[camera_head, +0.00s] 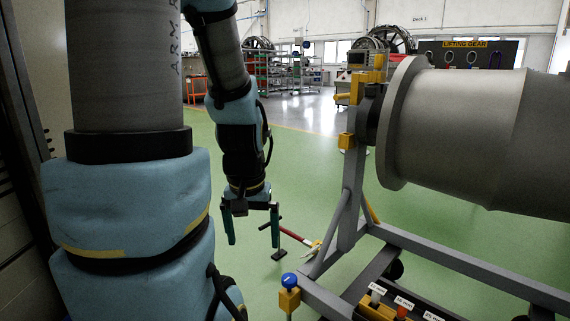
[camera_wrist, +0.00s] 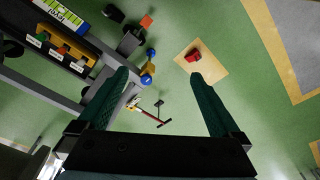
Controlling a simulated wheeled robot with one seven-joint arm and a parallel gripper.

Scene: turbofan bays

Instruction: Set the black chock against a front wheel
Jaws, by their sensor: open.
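My gripper (camera_head: 252,228) hangs open and empty above the green floor, left of the grey engine stand (camera_head: 350,205). In the wrist view its two green fingers (camera_wrist: 160,82) are spread wide with nothing between them. A dark block (camera_wrist: 113,13) lies on the floor at the top of the wrist view, beyond the fingertips; it may be the black chock, but I cannot tell for sure. A dark wheel-like shape (camera_wrist: 128,42) shows at the stand's end in the wrist view.
A red tow bar (camera_head: 294,236) lies low beside the stand. A blue-topped knob (camera_head: 289,280) rises at the stand's corner. A red object (camera_wrist: 193,55) sits on a tan floor patch (camera_wrist: 212,70). An orange piece (camera_wrist: 147,21) lies near the dark block. Green floor is open beyond.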

